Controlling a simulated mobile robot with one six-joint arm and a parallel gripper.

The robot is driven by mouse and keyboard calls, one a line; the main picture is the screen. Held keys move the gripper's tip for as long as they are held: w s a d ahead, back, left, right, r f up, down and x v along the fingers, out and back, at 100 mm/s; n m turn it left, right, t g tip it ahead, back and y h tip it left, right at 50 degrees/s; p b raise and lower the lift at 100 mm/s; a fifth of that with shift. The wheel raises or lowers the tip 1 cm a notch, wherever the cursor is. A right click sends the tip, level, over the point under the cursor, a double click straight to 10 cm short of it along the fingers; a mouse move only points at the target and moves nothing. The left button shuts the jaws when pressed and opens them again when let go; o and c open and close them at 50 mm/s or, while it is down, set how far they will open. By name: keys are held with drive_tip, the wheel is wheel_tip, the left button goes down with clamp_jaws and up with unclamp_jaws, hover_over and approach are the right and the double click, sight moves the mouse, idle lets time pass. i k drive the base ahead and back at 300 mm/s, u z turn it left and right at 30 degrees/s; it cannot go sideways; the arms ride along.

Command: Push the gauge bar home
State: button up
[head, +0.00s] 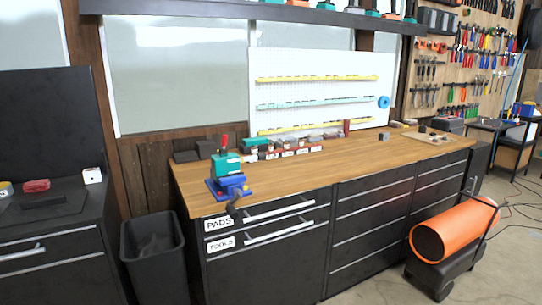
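I cannot pick out a gauge bar for certain in the head view. A blue vise (230,186) with a teal block (226,164) and a red upright piece (224,144) stands at the left front corner of the wooden workbench (350,160). A row of small dark and red blocks with white labels (288,154) sits behind it on the bench. My gripper is not in view.
Drawers labelled PADS (219,224) are under the bench. A black bin (154,255) stands left of it, and an orange cylindrical heater (452,232) stands on the floor at right. A white pegboard (315,65) is behind. Floor in front of the heater is partly clear.

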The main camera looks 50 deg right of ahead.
sight(263, 155)
drive_tip(key=u, duration=1.45)
drive_tip(key=k, duration=0.1)
drive_tip(key=z, duration=2.8)
drive_tip(key=k, duration=0.9)
drive_tip(key=u, duration=0.15)
drive_tip(key=i, duration=0.6)
